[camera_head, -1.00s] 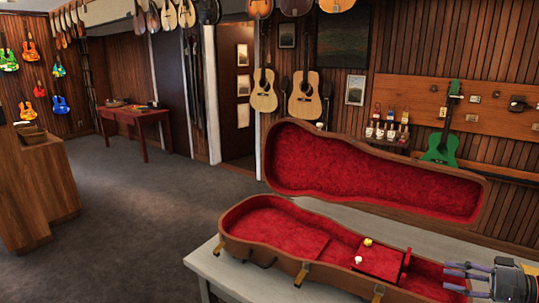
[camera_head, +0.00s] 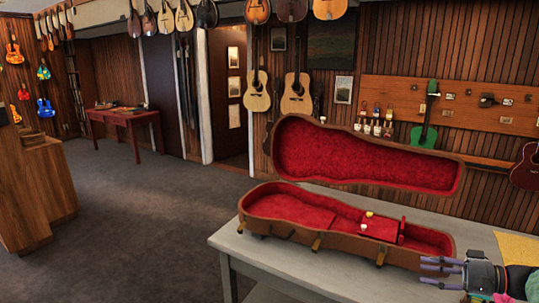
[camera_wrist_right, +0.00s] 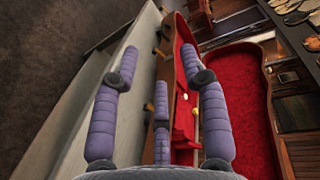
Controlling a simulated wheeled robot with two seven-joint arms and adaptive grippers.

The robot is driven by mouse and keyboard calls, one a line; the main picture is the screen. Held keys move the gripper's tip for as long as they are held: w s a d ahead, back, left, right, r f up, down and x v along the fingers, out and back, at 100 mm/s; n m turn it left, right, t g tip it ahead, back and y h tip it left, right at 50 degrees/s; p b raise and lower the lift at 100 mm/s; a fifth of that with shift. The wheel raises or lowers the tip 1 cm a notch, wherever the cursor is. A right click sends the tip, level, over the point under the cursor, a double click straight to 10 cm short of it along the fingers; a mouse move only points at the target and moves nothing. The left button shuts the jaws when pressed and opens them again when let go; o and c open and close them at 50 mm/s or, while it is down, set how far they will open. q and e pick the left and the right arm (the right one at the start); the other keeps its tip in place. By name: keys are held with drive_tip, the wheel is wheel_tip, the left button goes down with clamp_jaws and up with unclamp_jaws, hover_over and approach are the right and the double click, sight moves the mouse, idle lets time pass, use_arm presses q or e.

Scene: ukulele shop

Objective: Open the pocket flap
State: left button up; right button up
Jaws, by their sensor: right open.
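An open brown instrument case (camera_head: 290,240) with red plush lining lies on a pale table. In it, toward its right end, is a red pocket with a flat flap (camera_head: 379,228) and small pale knobs near it. A small red panel stands upright at the flap's right edge. The flap also shows in the right wrist view (camera_wrist_right: 186,125), partly hidden by my fingers. My right gripper (camera_head: 424,266) is open and empty, in front and to the right of the case, apart from the flap. It also shows in the right wrist view (camera_wrist_right: 159,72). My left gripper is out of view.
The raised case lid (camera_head: 365,160) stands behind the case. The pale table (camera_head: 290,270) has bare room along its front. A yellow cloth (camera_head: 518,248) lies at the right. A green ukulele (camera_head: 425,130) hangs on the wall behind.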

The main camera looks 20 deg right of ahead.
drive_tip(key=w+a+f+m+g, duration=0.1)
drive_tip(key=w+a+f+g, duration=0.15)
drive_tip(key=a+f, duration=0.55)
drive_tip(key=w+a+f+g+h, duration=0.1)
drive_tip(key=w+a+f+g, duration=0.15)
drive_tip(key=f, duration=0.95)
drive_tip(key=w+a+f+m+g, duration=0.1)
drive_tip(key=w+a+f+g, duration=0.15)
drive_tip(key=a+f, duration=0.55)
drive_tip(key=s+a+f+n+g+h+p, duration=0.1)
drive_tip(key=s+a+f+n+g+h, duration=0.2)
drive_tip(key=a+f, duration=0.65)
drive_tip(key=s+a+f+n+g+h, duration=0.25)
drive_tip(key=s+a+f, duration=0.35)
drive_tip(key=a+f, duration=0.35)
drive_tip(key=s+a+n+t, duration=0.1)
drive_tip(key=s+a+n, duration=0.3)
drive_tip(key=a, duration=0.5)
drive_tip(key=shift+s+a+f+p, duration=0.35)
drive_tip(key=shift+s+a+f, duration=0.05)
drive_tip(key=shift+s, duration=0.3)
drive_tip(key=shift+w, duration=0.1)
